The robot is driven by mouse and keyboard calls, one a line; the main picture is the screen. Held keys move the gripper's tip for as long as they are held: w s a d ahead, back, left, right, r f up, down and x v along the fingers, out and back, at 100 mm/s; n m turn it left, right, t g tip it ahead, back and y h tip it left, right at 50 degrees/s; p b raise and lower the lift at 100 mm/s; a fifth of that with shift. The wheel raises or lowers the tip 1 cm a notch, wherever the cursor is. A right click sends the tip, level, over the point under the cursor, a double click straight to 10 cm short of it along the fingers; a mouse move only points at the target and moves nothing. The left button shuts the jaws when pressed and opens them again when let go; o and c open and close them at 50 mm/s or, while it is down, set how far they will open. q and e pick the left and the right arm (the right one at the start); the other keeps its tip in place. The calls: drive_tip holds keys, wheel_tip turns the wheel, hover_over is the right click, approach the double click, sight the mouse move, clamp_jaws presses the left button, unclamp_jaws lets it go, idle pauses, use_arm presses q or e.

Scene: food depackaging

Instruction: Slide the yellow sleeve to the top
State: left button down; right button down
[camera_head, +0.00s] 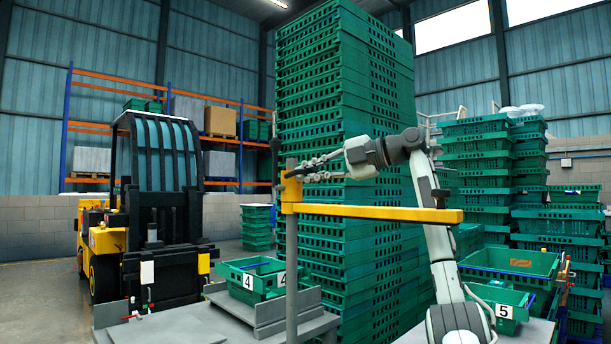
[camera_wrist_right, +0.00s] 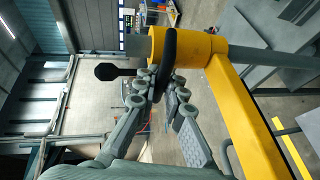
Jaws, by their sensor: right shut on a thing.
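The yellow sleeve (camera_head: 291,192) is around an upright grey pole (camera_head: 291,270), close to its top; a short stub of pole shows above it. A long yellow bar (camera_head: 385,213) reaches right from the sleeve. My right gripper (camera_head: 297,174) is at the sleeve, its fingers pointing left. In the right wrist view the yellow sleeve (camera_wrist_right: 188,47) lies just beyond the fingertips. There my right gripper (camera_wrist_right: 162,88) is closed around a black curved handle (camera_wrist_right: 169,48) beside the sleeve. Fingers hide part of this handle. My left gripper is not in view.
A tall stack of green crates (camera_head: 335,110) stands behind the pole. Green bins marked 4 (camera_head: 240,276) and 5 (camera_head: 510,318) sit low on either side. A yellow and black forklift (camera_head: 155,210) is at left. More crates (camera_head: 480,170) are stacked at right.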

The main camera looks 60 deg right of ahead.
drive_tip(key=shift+s+d+r, duration=0.1)
drive_tip(key=shift+s+r, duration=0.05)
drive_tip(key=shift+r, duration=0.3)
drive_tip(key=c, duration=1.6)
unclamp_jaws()
drive_tip(key=shift+f, duration=0.1)
drive_tip(key=a+v, duration=0.1)
drive_tip(key=v, duration=1.1)
drive_tip(key=shift+d, duration=0.35)
drive_tip(key=shift+f, duration=0.1)
